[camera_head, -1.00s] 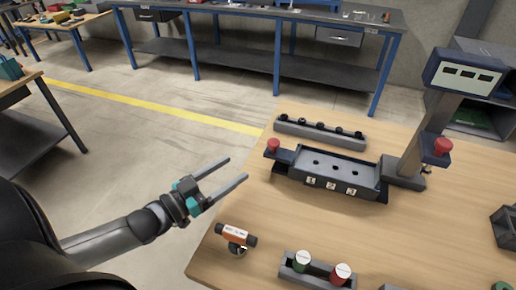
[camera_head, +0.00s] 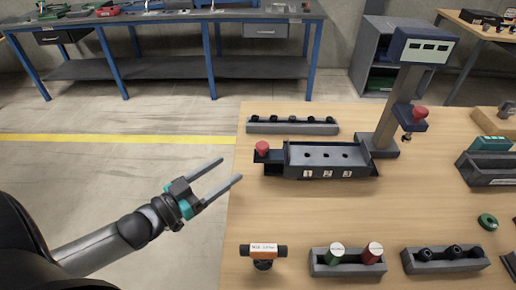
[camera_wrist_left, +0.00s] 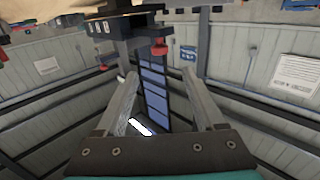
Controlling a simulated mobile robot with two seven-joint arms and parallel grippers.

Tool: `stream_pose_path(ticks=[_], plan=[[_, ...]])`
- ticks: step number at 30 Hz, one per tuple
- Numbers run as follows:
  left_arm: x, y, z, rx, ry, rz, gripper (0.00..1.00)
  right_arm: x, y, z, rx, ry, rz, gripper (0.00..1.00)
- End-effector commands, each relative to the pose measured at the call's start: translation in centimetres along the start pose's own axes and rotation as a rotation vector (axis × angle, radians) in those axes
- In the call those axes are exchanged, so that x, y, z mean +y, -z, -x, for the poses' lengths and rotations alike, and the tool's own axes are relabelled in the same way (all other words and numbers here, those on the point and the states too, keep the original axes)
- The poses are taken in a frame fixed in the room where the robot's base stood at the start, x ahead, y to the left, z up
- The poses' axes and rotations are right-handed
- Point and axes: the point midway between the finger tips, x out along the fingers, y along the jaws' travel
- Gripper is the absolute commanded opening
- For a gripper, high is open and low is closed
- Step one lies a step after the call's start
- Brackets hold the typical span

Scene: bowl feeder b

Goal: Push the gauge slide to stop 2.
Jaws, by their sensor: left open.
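The gauge (camera_head: 325,160) stands on the wooden table in the head view. My right gripper is not in view.
A post with a display (camera_head: 422,48) and a red knob (camera_head: 420,113) rises at the gauge's right end. A rack (camera_head: 292,129) lies behind the gauge. An orange-banded part (camera_head: 264,250) and holders (camera_head: 348,270) stand in front. The table between is clear.

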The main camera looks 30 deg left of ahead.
Motion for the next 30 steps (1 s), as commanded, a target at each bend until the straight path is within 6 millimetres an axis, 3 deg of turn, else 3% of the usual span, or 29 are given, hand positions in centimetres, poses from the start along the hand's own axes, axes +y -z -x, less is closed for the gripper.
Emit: stream_pose_path(ticks=[18,30], plan=[[0.0,0.0,-8.5,0.003,0.000,0.000,0.71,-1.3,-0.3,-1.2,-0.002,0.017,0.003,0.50],[0.0,0.0,-11.2,-0.001,0.000,0.000,0.71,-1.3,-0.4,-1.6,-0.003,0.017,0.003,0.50]])
